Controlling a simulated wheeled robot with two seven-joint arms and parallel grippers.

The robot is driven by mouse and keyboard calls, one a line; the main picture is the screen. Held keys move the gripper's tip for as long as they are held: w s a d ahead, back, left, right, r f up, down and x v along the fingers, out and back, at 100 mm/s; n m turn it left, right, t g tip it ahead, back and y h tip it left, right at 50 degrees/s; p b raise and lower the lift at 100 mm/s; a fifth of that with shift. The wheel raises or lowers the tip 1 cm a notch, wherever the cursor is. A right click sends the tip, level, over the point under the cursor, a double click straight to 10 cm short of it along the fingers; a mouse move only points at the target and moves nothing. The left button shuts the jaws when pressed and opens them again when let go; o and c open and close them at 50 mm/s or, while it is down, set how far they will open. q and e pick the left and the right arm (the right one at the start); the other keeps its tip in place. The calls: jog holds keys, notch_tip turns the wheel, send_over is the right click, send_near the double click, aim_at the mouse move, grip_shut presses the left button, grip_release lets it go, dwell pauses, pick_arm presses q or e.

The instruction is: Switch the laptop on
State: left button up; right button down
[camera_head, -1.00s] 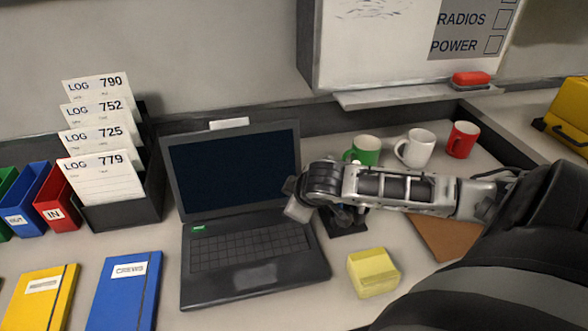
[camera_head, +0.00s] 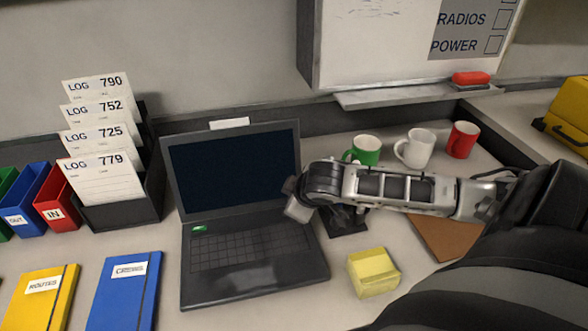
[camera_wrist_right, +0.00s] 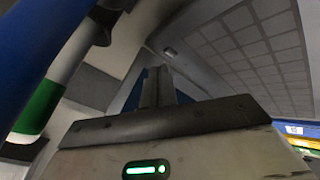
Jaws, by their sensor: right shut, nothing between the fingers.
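The black laptop (camera_head: 225,262) stands open on the desk, and its screen (camera_head: 235,165) is dark blue with no picture on it. A small green mark (camera_head: 199,229) shows at the upper left of its keyboard (camera_head: 238,248). My right gripper (camera_head: 297,209) is at the laptop's right side near the hinge. In the right wrist view its two fingers (camera_wrist_right: 158,88) are together and empty, with the laptop keyboard (camera_wrist_right: 255,45) beyond at the upper right. I cannot tell whether the fingertips touch the laptop. My left gripper is out of view.
A yellow note block (camera_head: 373,272) lies right of the laptop, under my right arm. Green (camera_head: 366,150), white (camera_head: 415,149) and red (camera_head: 462,140) mugs stand behind the arm. A log rack (camera_head: 122,205) and blue notebook (camera_head: 124,290) are at the left.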

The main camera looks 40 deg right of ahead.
jog(key=shift+f, duration=0.2)
jog(key=shift+f, duration=0.25)
jog(key=shift+f, duration=0.35)
dwell(0.7)
jog(key=shift+r, duration=0.1)
jog(key=shift+r+p, duration=0.7)
jog(key=shift+p, duration=0.6)
notch_tip(320, 180, up, 3)
jog(key=p, duration=0.3)
jog(key=shift+r+p, duration=0.1)
jog(key=shift+p, duration=0.2)
jog(key=shift+r+p, duration=0.4)
jog(key=shift+r, duration=0.5)
